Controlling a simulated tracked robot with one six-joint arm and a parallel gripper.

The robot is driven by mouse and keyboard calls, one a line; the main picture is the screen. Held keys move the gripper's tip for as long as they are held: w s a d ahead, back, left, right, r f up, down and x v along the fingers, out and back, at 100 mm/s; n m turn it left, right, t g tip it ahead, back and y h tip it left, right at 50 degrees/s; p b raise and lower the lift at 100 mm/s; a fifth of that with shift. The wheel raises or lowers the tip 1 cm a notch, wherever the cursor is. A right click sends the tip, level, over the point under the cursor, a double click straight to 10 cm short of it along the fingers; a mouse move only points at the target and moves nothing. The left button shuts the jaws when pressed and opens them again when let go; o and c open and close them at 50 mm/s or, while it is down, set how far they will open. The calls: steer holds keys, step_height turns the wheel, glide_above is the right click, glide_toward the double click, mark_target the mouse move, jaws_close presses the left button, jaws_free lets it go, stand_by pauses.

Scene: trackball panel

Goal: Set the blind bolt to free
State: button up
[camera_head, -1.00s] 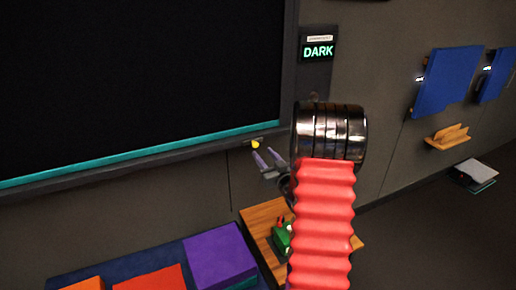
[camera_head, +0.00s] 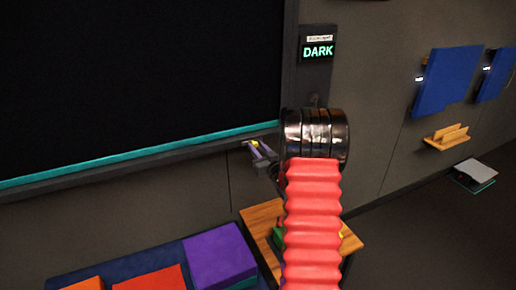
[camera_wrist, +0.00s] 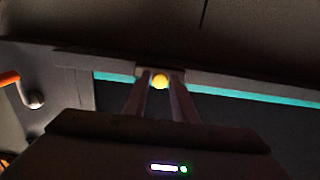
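The blind bolt's yellow knob (camera_head: 255,144) sits on the dark sill under the big black blind. In the wrist view the yellow knob (camera_wrist: 160,81) shows at the far end of my fingers. My gripper (camera_head: 258,147) is at the sill, its two purple-grey fingers to either side of the knob. In the wrist view my gripper (camera_wrist: 160,80) has a fingertip left and right of the knob, with little or no gap. I cannot tell whether the fingers press on it. A sign (camera_head: 318,51) right of the blind reads DARK in green.
A wooden table (camera_head: 262,217) with a green object stands below my arm. Purple, orange and red blocks (camera_head: 218,256) lie on a dark blue surface at lower left. Blue panels (camera_head: 446,82) and a wooden shelf (camera_head: 447,137) are on the right wall.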

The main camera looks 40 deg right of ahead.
jaws_close()
stand_by(0.4)
